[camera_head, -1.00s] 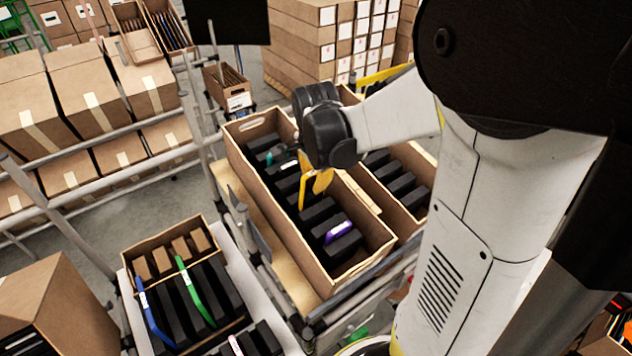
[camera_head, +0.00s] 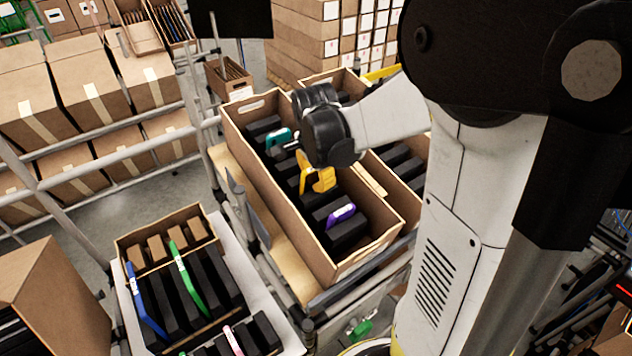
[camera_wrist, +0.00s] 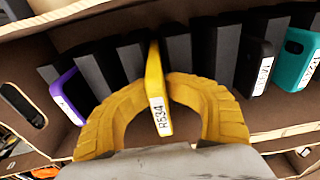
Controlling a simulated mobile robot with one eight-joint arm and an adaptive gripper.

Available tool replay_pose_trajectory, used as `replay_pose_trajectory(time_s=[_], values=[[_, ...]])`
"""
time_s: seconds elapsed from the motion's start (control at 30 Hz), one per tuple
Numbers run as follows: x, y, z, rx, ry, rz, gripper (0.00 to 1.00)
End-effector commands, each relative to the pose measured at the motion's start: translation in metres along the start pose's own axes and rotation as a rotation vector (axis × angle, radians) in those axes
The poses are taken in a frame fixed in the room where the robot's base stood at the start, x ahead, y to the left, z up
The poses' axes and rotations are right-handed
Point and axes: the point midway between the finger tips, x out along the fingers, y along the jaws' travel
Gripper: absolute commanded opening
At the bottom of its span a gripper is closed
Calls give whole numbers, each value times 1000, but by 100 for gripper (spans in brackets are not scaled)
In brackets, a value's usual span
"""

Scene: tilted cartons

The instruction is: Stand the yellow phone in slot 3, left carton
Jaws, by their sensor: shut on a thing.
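The yellow phone (camera_wrist: 155,88) is held on edge between the yellow fingers of my gripper (camera_wrist: 160,98), its label facing the wrist camera. In the head view, the phone (camera_head: 304,172) and my gripper (camera_head: 318,181) are down inside the left carton (camera_head: 372,251), at about mid-length. The far end of the phone reaches among the dark dividers (camera_wrist: 204,50). I cannot tell how deep it sits or whether it touches the bottom. My gripper's wrist and fingers hide part of the slots around it.
In the left carton a purple phone (camera_head: 340,214) stands nearer the front and a teal phone (camera_head: 278,138) farther back. A black labelled phone (camera_wrist: 258,68) stands beside the teal one. The right carton (camera_head: 418,185) is close alongside, partly behind my arm. A lower carton holds blue and green phones (camera_head: 184,272).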

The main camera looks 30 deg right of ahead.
Motion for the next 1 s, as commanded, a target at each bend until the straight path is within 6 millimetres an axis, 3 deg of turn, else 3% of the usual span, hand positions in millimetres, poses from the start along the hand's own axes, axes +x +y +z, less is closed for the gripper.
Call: replay_pose_trajectory(time_s=[0.1, 0.43, 0.5, 0.57, 0.87, 1.0], values=[[10, 2, 3, -2, -3, 3, 0], [12, 2, 4, -2, -5, 2, 0], [12, 2, 4, -2, -5, 2, 26], [12, 2, 4, -2, -6, 2, 41], [11, 2, 4, -2, -6, 1, 44], [1, 2, 4, -2, -6, 1, 49]])
